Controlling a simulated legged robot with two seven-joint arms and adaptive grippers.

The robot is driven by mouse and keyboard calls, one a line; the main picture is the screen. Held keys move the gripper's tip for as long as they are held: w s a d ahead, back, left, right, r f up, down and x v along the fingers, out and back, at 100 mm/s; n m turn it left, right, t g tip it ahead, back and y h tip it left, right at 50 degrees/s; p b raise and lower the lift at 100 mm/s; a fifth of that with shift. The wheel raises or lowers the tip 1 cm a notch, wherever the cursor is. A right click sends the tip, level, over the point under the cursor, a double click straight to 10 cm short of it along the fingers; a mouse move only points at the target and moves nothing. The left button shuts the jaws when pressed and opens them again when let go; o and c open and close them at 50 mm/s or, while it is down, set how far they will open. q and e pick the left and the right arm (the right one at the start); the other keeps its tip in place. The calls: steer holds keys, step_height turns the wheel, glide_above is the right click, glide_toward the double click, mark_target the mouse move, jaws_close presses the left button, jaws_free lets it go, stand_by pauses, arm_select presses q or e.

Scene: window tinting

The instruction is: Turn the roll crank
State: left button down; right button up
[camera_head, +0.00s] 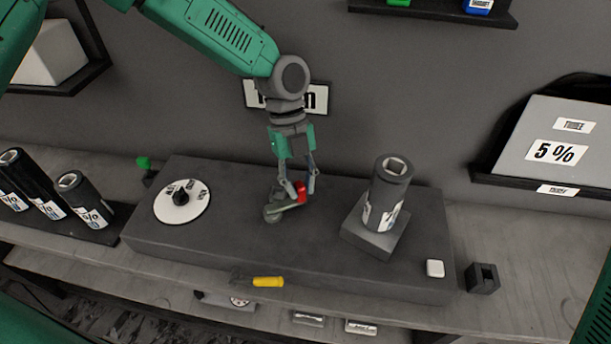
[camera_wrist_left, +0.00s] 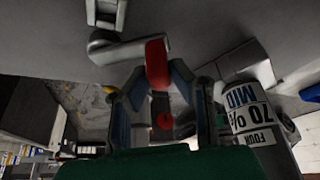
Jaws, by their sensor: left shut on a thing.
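The roll crank (camera_head: 273,213) sits on top of the dark grey machine box (camera_head: 240,244), near its middle, and has a grey arm and a red handle (camera_head: 301,192). My left gripper (camera_head: 300,190) reaches down from above, with its fingers shut around the red handle. In the left wrist view the red handle (camera_wrist_left: 156,64) shows between the fingers, and the grey crank arm (camera_wrist_left: 130,52) runs left from it. My right gripper does not show in either view.
A dark film roll (camera_head: 388,196) stands on a block to the right of the crank. A white dial (camera_head: 182,202) is on the left, with several film rolls (camera_head: 82,200) beyond it. A yellow-handled tool (camera_head: 267,282) lies at the front edge. A white button (camera_head: 435,268) is at the right.

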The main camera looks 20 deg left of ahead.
arm_select(q)
steer(key=shift+s+d+r+m+y, duration=0.1)
steer(key=shift+s+d+m+y, duration=0.25)
steer(key=shift+m, duration=0.55)
steer(key=m, duration=0.1)
steer(key=s+m+y+p, duration=0.1)
steer(key=shift+s+d+m+g, duration=0.1)
steer(key=shift+d+m+g, duration=0.2)
steer(key=shift+m+g, duration=0.1)
steer(key=shift+s+d+m+y+p, duration=0.1)
steer(key=shift+s+m+y+p, duration=0.4)
steer(key=shift+m, duration=0.6)
steer(key=shift+s+m+y+p, duration=0.15)
steer(key=shift+s+m+y, duration=0.2)
steer(key=shift+s+m, duration=0.55)
steer(key=shift+w, duration=0.25)
steer(key=c, duration=1.5)
jaws_free()
steer(key=shift+o, duration=0.3)
